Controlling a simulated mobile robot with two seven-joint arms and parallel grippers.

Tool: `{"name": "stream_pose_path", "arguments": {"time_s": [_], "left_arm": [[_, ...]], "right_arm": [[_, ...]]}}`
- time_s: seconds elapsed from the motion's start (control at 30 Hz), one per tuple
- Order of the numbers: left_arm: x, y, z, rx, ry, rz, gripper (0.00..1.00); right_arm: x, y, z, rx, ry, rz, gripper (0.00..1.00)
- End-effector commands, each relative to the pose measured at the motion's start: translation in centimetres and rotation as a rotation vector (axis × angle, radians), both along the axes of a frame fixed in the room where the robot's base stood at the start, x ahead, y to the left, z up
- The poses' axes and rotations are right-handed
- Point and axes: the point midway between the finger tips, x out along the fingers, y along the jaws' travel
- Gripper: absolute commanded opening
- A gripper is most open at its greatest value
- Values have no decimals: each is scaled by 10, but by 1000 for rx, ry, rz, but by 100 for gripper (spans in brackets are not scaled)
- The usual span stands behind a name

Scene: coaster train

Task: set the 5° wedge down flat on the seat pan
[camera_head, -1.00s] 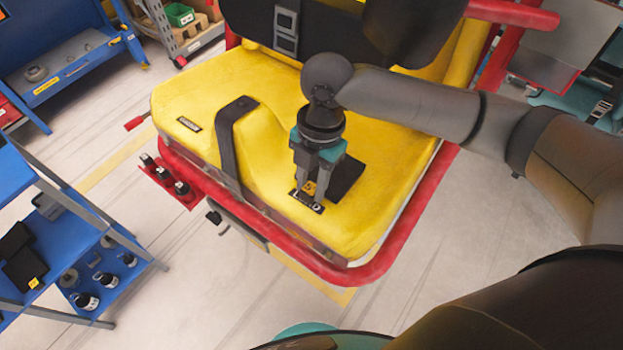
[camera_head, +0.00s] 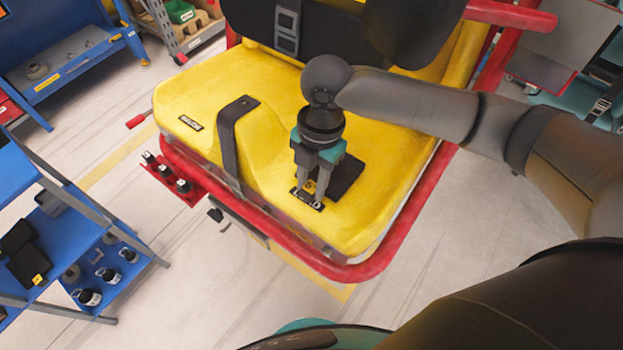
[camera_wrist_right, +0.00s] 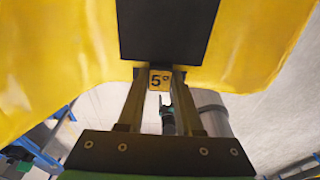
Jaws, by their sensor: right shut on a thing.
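The 5° wedge is a flat black block (camera_head: 346,177) with a yellow tag marked 5° on its near end. In the head view it is over the right half of the yellow seat pan (camera_head: 278,122), near the front edge. My right gripper (camera_head: 309,192) points down and is shut on the tagged end. In the right wrist view the wedge (camera_wrist_right: 163,30) reaches away from the fingers over the yellow seat, and the tag (camera_wrist_right: 160,80) sits between the fingertips. The wedge looks about level with the seat; I cannot tell whether its underside touches. My left gripper is out of view.
A black strap (camera_head: 229,140) crosses the seat left of the wedge. A red tube frame (camera_head: 350,271) runs round the seat's front and side. A small dark label (camera_head: 307,203) is on the seat by my fingertips. A blue cart (camera_head: 110,265) stands at left.

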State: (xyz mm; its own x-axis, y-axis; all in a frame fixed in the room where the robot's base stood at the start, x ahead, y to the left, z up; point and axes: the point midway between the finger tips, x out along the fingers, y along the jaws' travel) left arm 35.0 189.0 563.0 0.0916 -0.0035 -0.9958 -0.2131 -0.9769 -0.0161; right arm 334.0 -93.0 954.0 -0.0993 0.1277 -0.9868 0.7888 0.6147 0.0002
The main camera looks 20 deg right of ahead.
Motion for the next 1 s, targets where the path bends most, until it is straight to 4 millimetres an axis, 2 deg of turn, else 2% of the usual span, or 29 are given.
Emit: {"name": "stream_pose_path", "arguments": {"time_s": [0.87,0.9,1.0], "left_arm": [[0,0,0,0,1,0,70],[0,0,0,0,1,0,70],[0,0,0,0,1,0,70]], "right_arm": [[0,1,-6,0,-1,0,0],[0,1,-6,0,-1,0,36],[0,1,-6,0,-1,0,47]]}}
